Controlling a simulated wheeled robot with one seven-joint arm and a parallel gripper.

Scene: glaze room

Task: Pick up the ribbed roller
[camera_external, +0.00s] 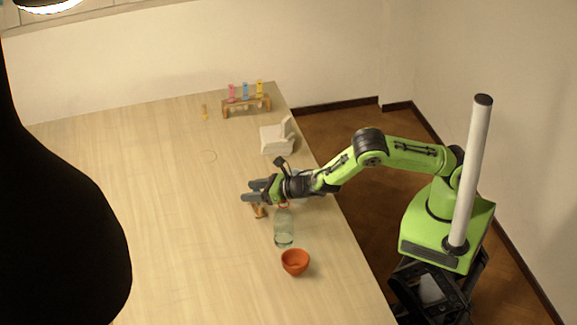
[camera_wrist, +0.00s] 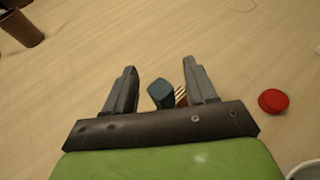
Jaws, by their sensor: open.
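A small brown thing with pale stripes, which looks like the ribbed roller (camera_wrist: 181,97), shows in the wrist view beside the inner side of the right finger, which partly hides it. A blue-grey blunt piece (camera_wrist: 160,94) sits right next to it, between the fingers; I cannot tell whether the two are joined. In the outside view a small orange-brown piece (camera_external: 259,212) shows just below my gripper (camera_external: 255,190), partly covered by it. My gripper (camera_wrist: 160,85) is open, low over the table, its fingers on either side of the blue-grey piece.
A clear jar (camera_external: 284,232) and an orange bowl (camera_external: 295,262) stand near my gripper. A white box-like object (camera_external: 277,140) and a rack of coloured tubes (camera_external: 246,103) stand farther back. The wrist view shows a red disc (camera_wrist: 272,101) and a brown cup (camera_wrist: 22,29). The table's left is clear.

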